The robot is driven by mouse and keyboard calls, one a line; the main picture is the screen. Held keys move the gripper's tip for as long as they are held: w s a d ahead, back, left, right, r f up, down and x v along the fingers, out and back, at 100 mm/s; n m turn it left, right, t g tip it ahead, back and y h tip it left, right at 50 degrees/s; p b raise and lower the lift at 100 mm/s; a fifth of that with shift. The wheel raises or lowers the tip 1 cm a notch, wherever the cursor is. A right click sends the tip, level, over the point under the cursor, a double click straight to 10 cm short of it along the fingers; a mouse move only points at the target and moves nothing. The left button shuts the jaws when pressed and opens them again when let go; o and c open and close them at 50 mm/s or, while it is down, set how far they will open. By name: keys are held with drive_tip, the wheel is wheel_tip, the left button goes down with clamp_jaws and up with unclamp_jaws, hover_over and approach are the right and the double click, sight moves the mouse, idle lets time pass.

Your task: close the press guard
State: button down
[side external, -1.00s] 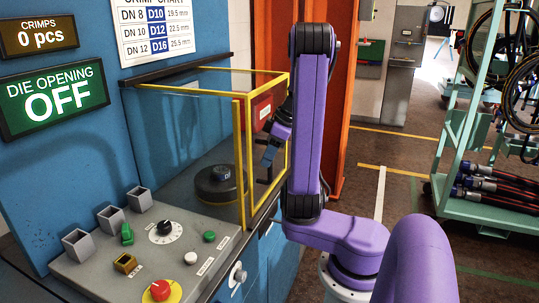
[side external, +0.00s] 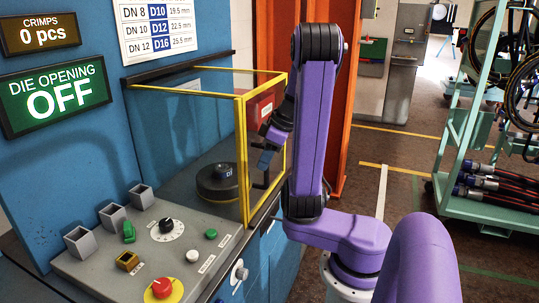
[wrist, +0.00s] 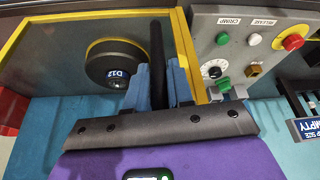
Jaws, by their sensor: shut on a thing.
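The press guard (side external: 242,150) is a clear, yellow-framed enclosure around a dark round die (side external: 218,182). Its front panel stands upright, with its left edge at the corner post, and no clear gap shows there. A dark upright handle bar (wrist: 158,50) is on the panel, next to the yellow edge in the wrist view. My gripper (wrist: 160,85) has its blue fingers on both sides of this bar and is shut on it. In the side view my gripper (side external: 266,157) is at the panel's outer face, partly hidden by my arm. The die, marked D12 in the wrist view (wrist: 115,65), sits inside.
A control panel (side external: 150,250) with knobs, buttons and a red stop button (side external: 161,287) lies in front of the guard. A die opening sign (side external: 52,97) reads OFF. A green hose rack (side external: 460,150) stands at the right, with open floor between.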

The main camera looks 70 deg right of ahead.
drive_tip(key=shift+a, duration=0.3)
drive_tip(key=c, duration=1.1)
unclamp_jaws()
drive_tip(key=shift+s+d+r, duration=0.15)
drive_tip(key=shift+r, duration=0.3)
drive_tip(key=v, duration=1.6)
drive_tip(key=shift+r, duration=0.25)
drive_tip(key=shift+s, duration=0.1)
